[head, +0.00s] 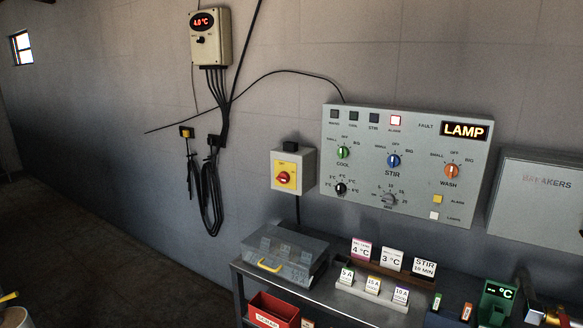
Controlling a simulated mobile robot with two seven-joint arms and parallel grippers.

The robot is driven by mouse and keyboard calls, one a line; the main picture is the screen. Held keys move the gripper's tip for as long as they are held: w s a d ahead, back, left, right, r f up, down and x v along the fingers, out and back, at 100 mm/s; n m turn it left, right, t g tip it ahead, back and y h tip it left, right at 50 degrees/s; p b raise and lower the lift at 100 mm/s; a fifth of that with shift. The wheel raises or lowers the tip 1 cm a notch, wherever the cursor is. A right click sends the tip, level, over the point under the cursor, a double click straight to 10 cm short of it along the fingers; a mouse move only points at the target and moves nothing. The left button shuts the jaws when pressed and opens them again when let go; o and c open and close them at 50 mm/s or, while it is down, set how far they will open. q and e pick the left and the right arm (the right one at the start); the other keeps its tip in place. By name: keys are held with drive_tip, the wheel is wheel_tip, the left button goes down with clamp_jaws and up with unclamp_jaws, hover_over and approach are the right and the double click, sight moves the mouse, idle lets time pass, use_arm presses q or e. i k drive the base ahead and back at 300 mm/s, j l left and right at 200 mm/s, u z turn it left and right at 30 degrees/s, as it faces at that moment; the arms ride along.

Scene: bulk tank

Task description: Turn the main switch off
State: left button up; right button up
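The main switch (284,178) is a red rotary knob on a yellow plate, on the front of a small grey box (307,172) fixed to the wall, left of the large control panel. The knob is too small to read its position with certainty. A dark block sits on top of the box, and a cable runs down below it. Neither of my grippers can be made out. A pale part with a yellow piece shows at the lower left edge, and dark and orange shapes show at the lower right corner; I cannot tell what these are.
The control panel (408,125) has several knobs and a lit LAMP display (464,131). A breaker box (540,205) hangs at right. The floor at left is clear.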

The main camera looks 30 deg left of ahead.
sight(283, 177)
drive_tip(key=i+j, duration=0.15)
drive_tip(key=j, duration=0.25)
drive_tip(key=i+j, duration=0.1)
drive_tip(key=j, duration=0.3)
drive_tip(key=i+j, duration=0.15)
drive_tip(key=j, duration=0.25)
drive_tip(key=i+j, duration=0.1)
drive_tip(key=j, duration=0.3)
drive_tip(key=i+j, duration=0.15)
drive_tip(key=j, duration=0.25)
drive_tip(key=i+j, duration=0.15)
drive_tip(key=j, duration=0.25)
drive_tip(key=i+j, duration=0.1)
drive_tip(key=j, duration=0.3)
drive_tip(key=i+j, duration=0.15)
drive_tip(key=j, duration=0.25)
